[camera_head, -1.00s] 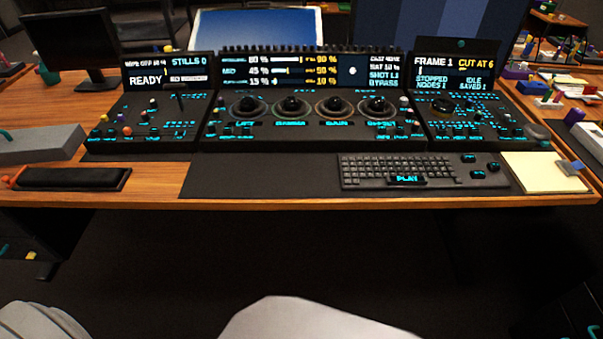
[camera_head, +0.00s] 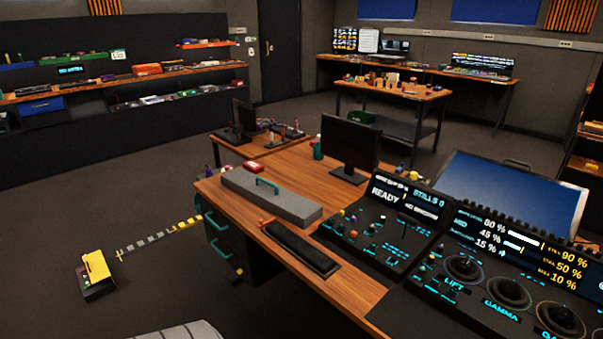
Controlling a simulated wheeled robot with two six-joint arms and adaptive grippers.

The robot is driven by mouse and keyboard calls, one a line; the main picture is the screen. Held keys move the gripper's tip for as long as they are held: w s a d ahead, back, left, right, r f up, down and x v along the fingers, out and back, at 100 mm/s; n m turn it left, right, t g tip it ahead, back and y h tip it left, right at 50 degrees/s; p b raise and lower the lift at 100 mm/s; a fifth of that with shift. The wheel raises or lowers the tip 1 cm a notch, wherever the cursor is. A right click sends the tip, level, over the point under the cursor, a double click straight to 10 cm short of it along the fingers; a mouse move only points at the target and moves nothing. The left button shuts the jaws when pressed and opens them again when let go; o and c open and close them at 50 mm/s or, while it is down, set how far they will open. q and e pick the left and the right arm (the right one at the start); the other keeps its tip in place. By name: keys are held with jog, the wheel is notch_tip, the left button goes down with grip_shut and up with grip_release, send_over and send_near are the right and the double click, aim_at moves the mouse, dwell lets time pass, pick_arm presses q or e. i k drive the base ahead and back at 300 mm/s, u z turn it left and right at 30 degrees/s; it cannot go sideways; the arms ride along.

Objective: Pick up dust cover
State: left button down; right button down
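A long grey box-shaped cover (camera_head: 290,207) with a green handle on top lies on the left part of the wooden desk; it looks like the dust cover. It lies behind a black padded rest (camera_head: 300,247) and left of the trackball panel (camera_head: 480,275). The panel's trackballs show uncovered at the lower right, and its right part is cut off by the frame. Neither of my grippers is in view. A pale rounded part at the bottom edge looks like my own body.
A black monitor (camera_head: 349,146) stands behind the cover. The desk (camera_head: 350,291) has its left edge near the cover, with green-handled drawers below. A yellow and black object (camera_head: 97,275) and a striped strip lie on the floor at left. Floor around them is open.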

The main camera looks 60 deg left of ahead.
aim_at(299, 210)
jog(key=u, duration=3.6)
jog(key=i, duration=2.6)
jog(key=z, duration=4.1)
